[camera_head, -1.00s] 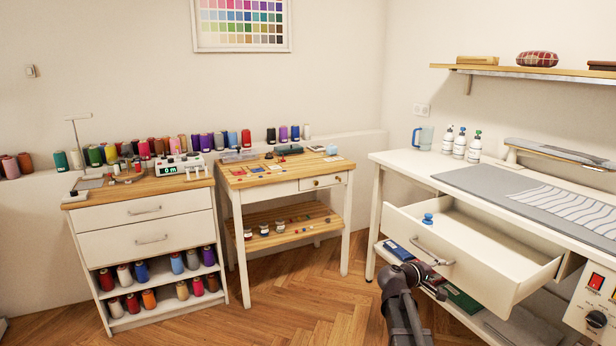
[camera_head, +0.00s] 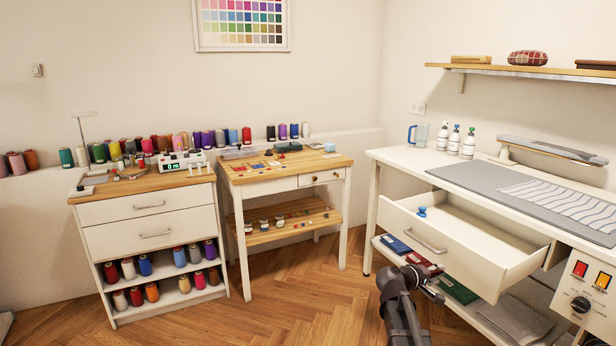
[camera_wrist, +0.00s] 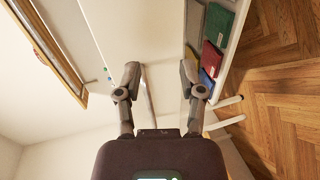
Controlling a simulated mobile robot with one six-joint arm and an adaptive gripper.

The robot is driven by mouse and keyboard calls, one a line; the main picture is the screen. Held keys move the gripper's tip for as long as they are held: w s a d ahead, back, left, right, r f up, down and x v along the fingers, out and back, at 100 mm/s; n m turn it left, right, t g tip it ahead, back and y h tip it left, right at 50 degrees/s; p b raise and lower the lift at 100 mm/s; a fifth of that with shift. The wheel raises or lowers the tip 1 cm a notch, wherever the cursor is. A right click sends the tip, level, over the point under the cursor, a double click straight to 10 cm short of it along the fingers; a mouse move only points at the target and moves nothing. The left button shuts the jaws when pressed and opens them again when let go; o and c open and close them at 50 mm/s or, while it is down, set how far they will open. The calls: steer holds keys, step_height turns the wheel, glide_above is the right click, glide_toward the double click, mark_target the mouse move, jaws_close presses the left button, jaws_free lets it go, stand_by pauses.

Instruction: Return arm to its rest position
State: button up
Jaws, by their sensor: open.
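My arm (camera_head: 402,300) shows in the head view, low and to the right, in front of the white table with the pulled-out drawer. In the wrist view my gripper (camera_wrist: 162,80) has its two fingers well apart, with nothing held between them. The white drawer front (camera_head: 430,243) and its handle lie beyond the fingers. The fingertips are hard to make out in the head view.
The open drawer (camera_head: 510,250) juts out with a blue item (camera_head: 422,211) inside. Folded cloths (camera_head: 455,289) lie on the shelf below. A wooden-topped table (camera_head: 290,172) and a drawer cabinet (camera_head: 150,225) stand left. The wood floor (camera_head: 290,305) in front is clear.

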steer(key=s+a+f+m+g+y, duration=0.25)
steer(key=s+a+f+y, duration=0.45)
steer(key=s+a, duration=0.35)
steer(key=s+a+f+m+g+y, duration=0.2)
steer(key=s+a+f+g+y, duration=0.2)
steer(key=s+a+f+y, duration=0.45)
step_height(320, 180, up, 30)
steer(key=s+h+p, duration=0.1)
steer(key=h+p, duration=0.1)
steer(key=p, duration=2.5)
steer(key=shift+s+a+f+p, duration=0.25)
steer(key=shift+s+a+p, duration=0.15)
steer(key=shift+a, duration=0.05)
